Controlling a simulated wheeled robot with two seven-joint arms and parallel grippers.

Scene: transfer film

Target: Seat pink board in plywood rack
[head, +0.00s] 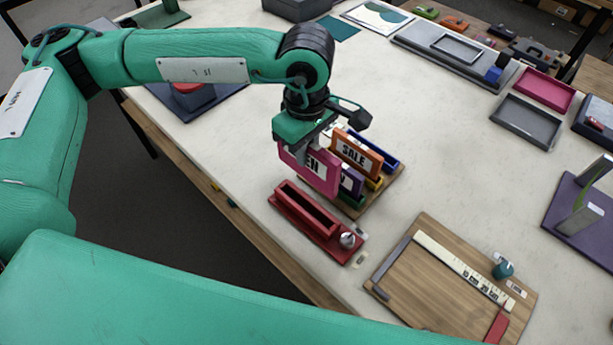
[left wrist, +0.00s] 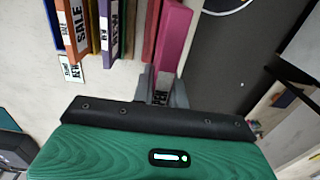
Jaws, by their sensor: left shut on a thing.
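My left gripper (head: 303,140) is shut on the top of a pink board (head: 322,180) with a white label ending in "EN". The pink board also shows in the left wrist view (left wrist: 175,35), upright between the fingers (left wrist: 163,92). The plywood rack (head: 390,192) is just behind and right of it in the head view. An orange "SALE" board (head: 357,155), a blue board (head: 380,150) and a purple board (head: 351,182) stand in the rack. The pink board's lower edge is close to the red holder; I cannot tell whether they touch. My right gripper is out of view.
A red slotted holder (head: 303,215) with a small silver knob lies near the table's front edge. A wooden board with a white ruler (head: 450,262) lies to its right. Grey trays (head: 527,120) and a pink tray (head: 545,90) stand farther right. The middle tabletop is clear.

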